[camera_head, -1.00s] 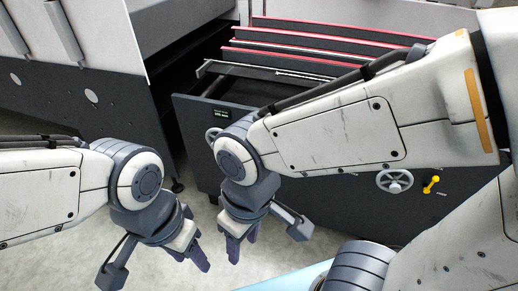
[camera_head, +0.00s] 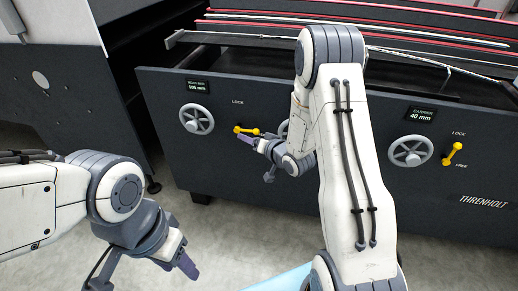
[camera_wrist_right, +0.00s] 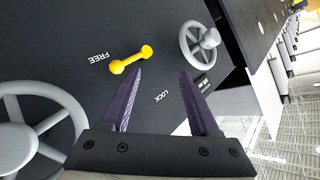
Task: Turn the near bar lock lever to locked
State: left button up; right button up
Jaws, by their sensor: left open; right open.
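The near bar lock lever (camera_head: 247,131) is a small yellow lever on the dark machine panel, right of the wheel under the NEAR BAR display. It lies close to sideways, below the word LOCK. In the right wrist view the yellow lever (camera_wrist_right: 132,60) sits between the FREE and LOCK labels. My right gripper (camera_wrist_right: 161,73) is open and empty, with the lever just beyond its left fingertip; I cannot tell whether they touch. It also shows in the head view (camera_head: 257,157). My left gripper (camera_head: 183,262) is open and empty at lower left, away from the panel.
The near bar handwheel (camera_head: 196,119) is left of the lever, and another wheel (camera_head: 283,130) is partly behind my right arm. A carrier wheel (camera_head: 410,151) and second yellow lever (camera_head: 453,153) are farther right.

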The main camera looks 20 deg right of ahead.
aim_at(247, 131)
jog(key=s+d+f+m+t+b, duration=0.2)
jog(key=d+f+m+t+b, duration=0.15)
jog(key=d+f, duration=0.35)
pick_arm(q)
notch_tip(247, 131, down, 6)
jog(key=b, duration=0.1)
jog(key=shift+f, duration=0.2)
pick_arm(e)
jog(key=r+x, duration=0.1)
jog(key=x, duration=0.8)
jog(key=shift+w+d+r+m+t, duration=0.35)
jog(key=shift+w+r, duration=0.05)
jog(key=shift+w, duration=0.05)
grip_shut()
jog(key=shift+d, duration=0.1)
